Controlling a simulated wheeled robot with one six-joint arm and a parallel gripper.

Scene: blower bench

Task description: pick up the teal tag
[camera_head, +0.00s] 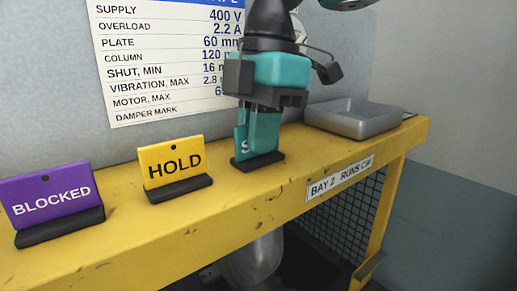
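The teal tag (241,146) stands in a black base on the yellow bench top. A letter like "S" shows at its left; the rest is hidden behind my gripper. My gripper (263,131), teal and black, points down at the tag from above. A teal finger overlaps the tag's front in this view, close to its base. The other finger cannot be made out, so I cannot tell whether the gripper is open, shut or touching the tag.
A yellow HOLD tag (171,163) and a purple BLOCKED tag (50,198) stand to the left on the yellow bench (240,210). A grey metal tray (358,122) sits at the right. A wall with a printed plate (165,60) rises behind.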

